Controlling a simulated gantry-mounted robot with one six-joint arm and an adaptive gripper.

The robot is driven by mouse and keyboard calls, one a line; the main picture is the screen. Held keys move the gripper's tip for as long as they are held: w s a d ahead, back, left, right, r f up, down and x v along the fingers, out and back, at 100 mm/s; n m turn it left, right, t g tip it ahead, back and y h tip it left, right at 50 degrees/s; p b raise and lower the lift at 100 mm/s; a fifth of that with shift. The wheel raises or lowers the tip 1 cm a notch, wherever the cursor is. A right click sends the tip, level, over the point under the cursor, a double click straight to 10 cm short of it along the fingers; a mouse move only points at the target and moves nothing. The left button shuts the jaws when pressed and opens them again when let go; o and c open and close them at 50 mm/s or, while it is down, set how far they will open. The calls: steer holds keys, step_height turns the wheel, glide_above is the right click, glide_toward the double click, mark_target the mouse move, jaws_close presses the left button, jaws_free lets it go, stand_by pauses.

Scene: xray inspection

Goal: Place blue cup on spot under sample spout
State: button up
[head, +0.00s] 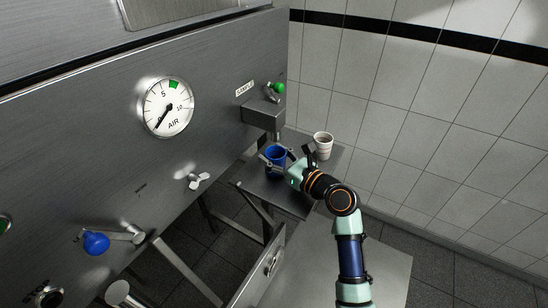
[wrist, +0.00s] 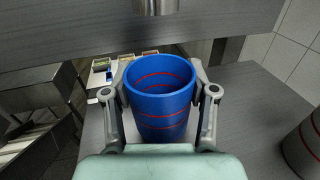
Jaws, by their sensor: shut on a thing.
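The blue cup (head: 276,158) is upright at the small metal shelf (head: 262,192) below the sample spout (head: 278,135). My gripper (head: 278,157) is shut on the cup, with one finger on each side. In the wrist view the blue cup (wrist: 160,98) has red rings and looks empty inside. The spout's round end (wrist: 156,6) shows above and beyond the cup's rim. I cannot tell whether the cup's base touches the shelf. The marked spot is not visible.
A white cup (head: 323,145) with rings stands to the right on the shelf, and part of it shows in the wrist view (wrist: 303,145). The metal panel with the air gauge (head: 166,107) rises at left. A tiled wall (head: 400,120) stands behind at right.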

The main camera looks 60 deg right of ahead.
steer(key=shift+f, duration=0.3)
steer(key=shift+f, duration=0.1)
steer(key=o, duration=1.1)
steer(key=v, duration=1.2)
